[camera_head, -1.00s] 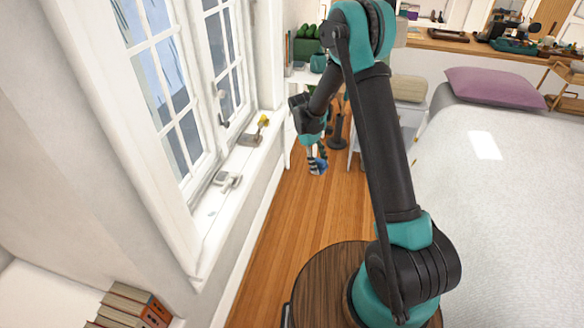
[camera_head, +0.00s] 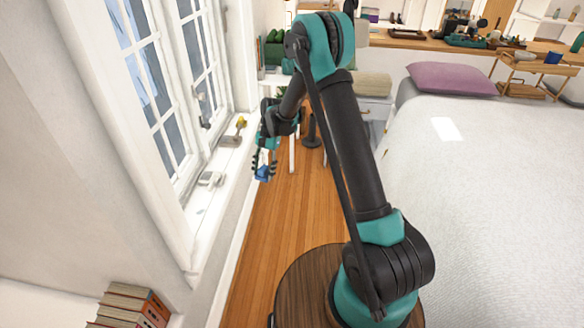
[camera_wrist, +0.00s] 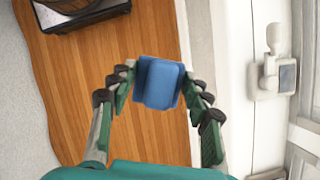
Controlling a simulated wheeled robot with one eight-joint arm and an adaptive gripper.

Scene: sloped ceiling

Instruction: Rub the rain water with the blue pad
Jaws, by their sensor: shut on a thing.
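My gripper (camera_head: 264,164) is shut on a blue pad (camera_head: 263,174) and holds it in the air over the wood floor, to the right of the window sill (camera_head: 205,205). In the wrist view the pad (camera_wrist: 159,84) sits between the two fingertips, with wood floor behind it. The white sill (camera_wrist: 258,125) runs along the right of that view, apart from the pad. I cannot make out any rain water on the sill or the floor.
Grey window fittings (camera_head: 211,179) stand on the sill, one beside a small yellow thing (camera_head: 241,122). The window (camera_head: 165,95) is at left, a bed (camera_head: 480,190) at right. Books (camera_head: 130,305) lie at the lower left.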

